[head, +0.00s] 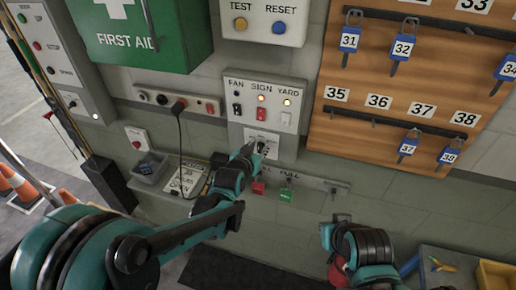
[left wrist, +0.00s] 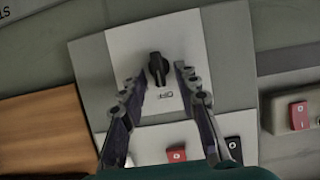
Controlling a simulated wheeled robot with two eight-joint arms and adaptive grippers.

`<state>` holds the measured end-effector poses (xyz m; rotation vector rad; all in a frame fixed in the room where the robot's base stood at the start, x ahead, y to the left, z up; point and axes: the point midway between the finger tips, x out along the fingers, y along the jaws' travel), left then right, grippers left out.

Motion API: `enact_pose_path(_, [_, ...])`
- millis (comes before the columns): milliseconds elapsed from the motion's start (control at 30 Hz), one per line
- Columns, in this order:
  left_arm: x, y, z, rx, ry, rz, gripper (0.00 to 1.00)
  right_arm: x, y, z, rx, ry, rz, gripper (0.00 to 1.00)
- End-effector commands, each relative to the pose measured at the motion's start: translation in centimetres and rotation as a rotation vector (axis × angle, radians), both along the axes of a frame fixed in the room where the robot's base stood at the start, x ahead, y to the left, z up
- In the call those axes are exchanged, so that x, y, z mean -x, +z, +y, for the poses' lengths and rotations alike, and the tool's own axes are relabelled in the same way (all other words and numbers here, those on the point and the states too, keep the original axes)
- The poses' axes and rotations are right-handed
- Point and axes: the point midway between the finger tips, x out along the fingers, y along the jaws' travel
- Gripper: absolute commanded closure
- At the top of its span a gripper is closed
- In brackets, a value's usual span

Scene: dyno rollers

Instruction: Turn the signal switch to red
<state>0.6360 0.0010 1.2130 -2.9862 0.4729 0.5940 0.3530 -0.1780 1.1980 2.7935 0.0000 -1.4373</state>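The switch panel (head: 265,99) has three rockers and lit lamps. A socket strip (head: 178,102) with a plugged black cable is left of it. A green first aid box (head: 140,35) hangs above. A key board (head: 400,85) is at right. Red and green tags hang below.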

Motion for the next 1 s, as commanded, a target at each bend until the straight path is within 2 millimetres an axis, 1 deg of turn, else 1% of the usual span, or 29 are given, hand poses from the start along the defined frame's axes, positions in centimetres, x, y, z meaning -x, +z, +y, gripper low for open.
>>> enact_pose_path(267, [-0.15, -0.07, -0.06, 0.000, 0.000, 0.000, 0.69, 0.00, 0.01, 0.00, 0.000, 0.000, 0.000, 1.00])
enact_pose_path(300, [-0.14, -0.06, -0.06, 0.000, 0.000, 0.000, 0.80, 0.00, 0.01, 0.00, 0.000, 0.000, 0.000, 1.00])
enact_pose_path(367, [-0.14, -0.06, -0.06, 0.000, 0.000, 0.000, 0.95, 0.00, 0.01, 0.00, 0.000, 0.000, 0.000, 1.00])
enact_pose_path(400, [-0.14, -0.06, -0.06, 0.000, 0.000, 0.000, 1.00, 0.00, 0.01, 0.00, 0.000, 0.000, 0.000, 1.00])
enact_pose_path(767, [-0.17, -0.08, -0.02, 0.008, 0.000, 0.004, 1.00, 0.00, -0.06, 0.00, 0.000, 0.000, 0.000, 1.00])
enact_pose_path(1000, [-0.25, -0.17, 0.21, 0.087, 0.002, 0.028, 1.00, 0.00, -0.57, 0.00, 0.000, 0.000, 0.000, 1.00])
